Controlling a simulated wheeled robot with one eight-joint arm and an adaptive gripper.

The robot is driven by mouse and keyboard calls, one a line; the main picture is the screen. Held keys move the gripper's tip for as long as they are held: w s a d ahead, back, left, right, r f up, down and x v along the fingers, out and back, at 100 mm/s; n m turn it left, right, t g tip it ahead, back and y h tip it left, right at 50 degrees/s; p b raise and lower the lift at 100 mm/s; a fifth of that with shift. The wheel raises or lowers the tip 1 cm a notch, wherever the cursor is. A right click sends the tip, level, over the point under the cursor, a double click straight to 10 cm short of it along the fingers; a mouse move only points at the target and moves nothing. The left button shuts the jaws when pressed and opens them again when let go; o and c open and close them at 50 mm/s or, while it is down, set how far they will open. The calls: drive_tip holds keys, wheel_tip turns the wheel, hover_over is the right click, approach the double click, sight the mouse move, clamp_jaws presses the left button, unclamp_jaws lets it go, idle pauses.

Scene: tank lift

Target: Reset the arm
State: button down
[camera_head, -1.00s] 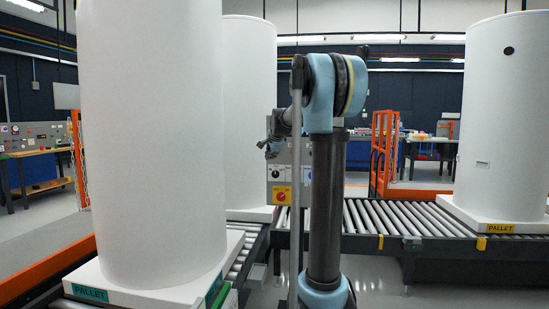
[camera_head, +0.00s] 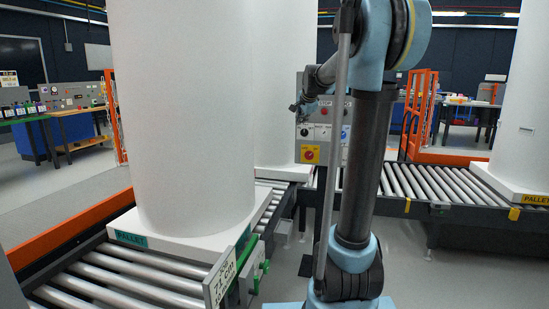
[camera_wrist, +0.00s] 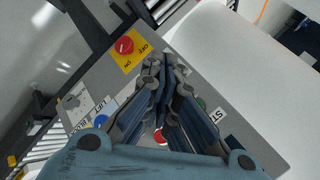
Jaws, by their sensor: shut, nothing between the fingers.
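My gripper (camera_head: 297,113) is at the end of my folded arm, in front of the grey control panel (camera_head: 335,88). In the wrist view the fingers of my gripper (camera_wrist: 165,62) are together, with nothing between them. The panel (camera_wrist: 185,62) lies beyond them there. I cannot tell the gap between fingertips and panel.
A large white tank (camera_head: 180,120) on a pallet (camera_head: 131,238) stands close on the left roller conveyor (camera_head: 120,285). A second tank (camera_head: 284,80) is behind it. A third tank (camera_head: 530,110) is on the right conveyor (camera_head: 430,182). An orange frame (camera_head: 420,110) stands behind.

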drive_tip(key=s+f+n+g, duration=0.2)
drive_tip(key=s+f+n, duration=0.2)
drive_tip(key=s+f, duration=0.6)
drive_tip(key=s+d+f+n+g, duration=0.1)
drive_tip(key=s+f+n, duration=0.3)
drive_tip(key=s+f, duration=0.6)
drive_tip(key=s+f+n+g, duration=0.3)
drive_tip(key=s+f, duration=0.6)
drive_tip(key=s, duration=1.9)
drive_tip(key=shift+d+f+n+g+h, duration=0.25)
drive_tip(key=shift+f+n+g+h, duration=0.15)
drive_tip(key=shift+n, duration=0.7)
drive_tip(key=shift+w+f, duration=0.2)
drive_tip(key=shift+w, duration=0.2)
